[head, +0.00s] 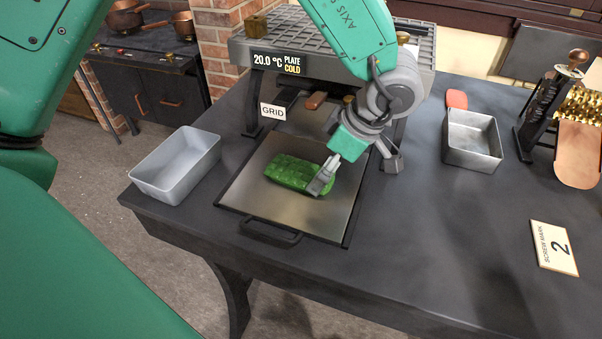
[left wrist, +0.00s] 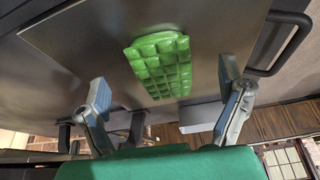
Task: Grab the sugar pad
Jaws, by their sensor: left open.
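The sugar pad (head: 287,172) is a green slab scored into small squares. It lies flat on a metal tray (head: 254,205) with a dark front handle. My left gripper (head: 321,181) is at the pad's right end in the head view, and a finger overlaps that end in the picture. In the left wrist view the pad (left wrist: 162,66) shows between and beyond the two spread fingers of the left gripper (left wrist: 164,84), with a gap on either side. The left gripper is open and empty. My right gripper is not in view.
A grey bin (head: 178,168) stands left of the tray. A ridged plate machine (head: 275,40) marked "20.0 °C PLATE COLD" stands behind it. A metal box (head: 472,140), a brass roller (head: 578,104) and a "SCREW MARK 2" card (head: 554,248) are to the right.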

